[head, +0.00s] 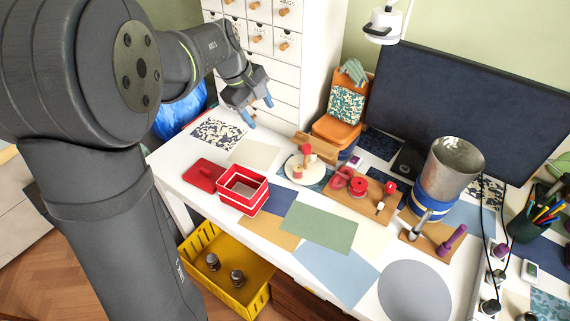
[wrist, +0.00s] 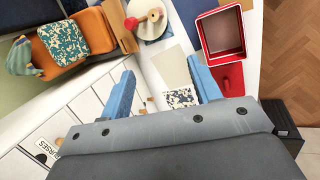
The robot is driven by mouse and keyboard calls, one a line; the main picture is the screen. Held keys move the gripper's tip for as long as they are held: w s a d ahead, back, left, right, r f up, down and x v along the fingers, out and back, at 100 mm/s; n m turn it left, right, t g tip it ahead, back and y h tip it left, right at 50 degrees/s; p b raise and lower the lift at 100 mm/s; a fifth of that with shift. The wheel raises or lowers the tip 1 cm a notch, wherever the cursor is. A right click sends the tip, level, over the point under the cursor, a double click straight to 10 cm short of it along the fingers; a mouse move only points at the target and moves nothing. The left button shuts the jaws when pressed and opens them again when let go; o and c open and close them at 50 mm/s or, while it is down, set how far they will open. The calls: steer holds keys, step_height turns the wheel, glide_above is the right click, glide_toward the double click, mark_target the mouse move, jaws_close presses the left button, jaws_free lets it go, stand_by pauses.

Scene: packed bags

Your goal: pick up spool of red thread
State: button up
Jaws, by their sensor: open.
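My gripper (head: 258,110) is open and empty, raised above the far left part of the white table. Its two blue fingers are spread apart in the wrist view (wrist: 161,72). A red spool-like piece (head: 358,187) stands on a wooden board right of the table's middle, well to the right of my gripper. A smaller red piece (head: 390,187) is on the same board. It is too small to tell for sure which is the spool of red thread. The board's pieces do not show in the wrist view.
A round cream plate (head: 318,176) holds small wood-and-red pieces. A red box (head: 242,208) and its lid (head: 203,174) are at left. An orange bag (head: 335,130) stands at the back. A metal cylinder (head: 452,165) with a blue base is at right. Flat coloured sheets cover the front middle.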

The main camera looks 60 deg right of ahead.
steer(key=s+d+f+m+t+y, duration=0.1)
steer(key=s+d+f+m+t, duration=0.1)
steer(key=s+d+f+m, duration=0.25)
steer(key=s+d+f+m+t, duration=0.2)
steer(key=s+f+m, duration=0.25)
steer(key=f, duration=0.35)
steer(key=n, duration=0.1)
glide_toward(298, 168)
steer(key=x, duration=0.5)
steer(key=shift+f, duration=0.2)
steer(key=shift+x, duration=2.6)
steer(key=shift+d, duration=0.15)
steer(key=c, duration=1.1)
steer(key=shift+o, duration=0.2)
steer(key=shift+r, duration=0.15)
